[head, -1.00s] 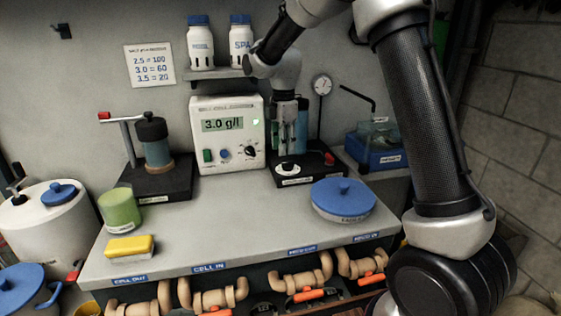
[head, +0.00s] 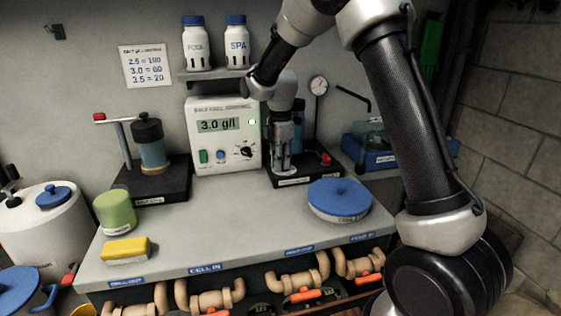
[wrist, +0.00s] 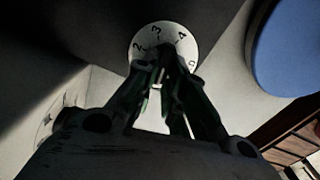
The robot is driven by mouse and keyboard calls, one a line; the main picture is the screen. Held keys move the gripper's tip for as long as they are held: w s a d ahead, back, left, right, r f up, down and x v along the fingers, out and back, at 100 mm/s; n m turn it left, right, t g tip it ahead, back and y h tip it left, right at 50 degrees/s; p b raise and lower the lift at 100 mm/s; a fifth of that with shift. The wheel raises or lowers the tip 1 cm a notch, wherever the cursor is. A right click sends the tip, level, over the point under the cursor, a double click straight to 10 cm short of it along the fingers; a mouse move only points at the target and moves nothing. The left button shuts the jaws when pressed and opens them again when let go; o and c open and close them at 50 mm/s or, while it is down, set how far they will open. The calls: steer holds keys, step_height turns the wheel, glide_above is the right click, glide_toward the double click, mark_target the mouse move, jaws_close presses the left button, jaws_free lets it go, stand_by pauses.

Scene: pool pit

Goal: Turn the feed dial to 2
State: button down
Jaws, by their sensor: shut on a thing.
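The feed dial is a white round plate (wrist: 143,56) with black figures 2, 3, 4 and 5 around its rim in the wrist view. In the head view it sits low on the front of a black pump stand (head: 318,172), mostly covered by my gripper (head: 284,164). My gripper also shows in the wrist view (wrist: 163,72). Its fingers point at the middle of the dial and are shut on its dark knob. The fingers hide most of the knob, so I cannot tell which figure it points to.
A blue-lidded tub (head: 340,199) stands close on the right. A green cup (head: 115,211) and yellow sponge (head: 125,249) are at the left. The bench's middle is clear.

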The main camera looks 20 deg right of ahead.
steer(key=shift+m, duration=0.3)
steer(key=m, duration=0.5)
steer(key=shift+w+m, duration=0.3)
steer(key=shift+w, duration=0.1)
steer(key=m, duration=0.5)
steer(key=shift+w+d, duration=0.2)
steer(key=shift+w, duration=0.05)
steer(key=m, duration=0.4)
steer(key=shift+w+d+m, duration=0.15)
steer(key=shift+d+m, duration=0.1)
steer(key=shift+m, duration=0.15)
steer(key=shift+d+m, duration=0.2)
steer(key=shift+m, duration=1.7)
steer(key=c, duration=1.5)
jaws_free()
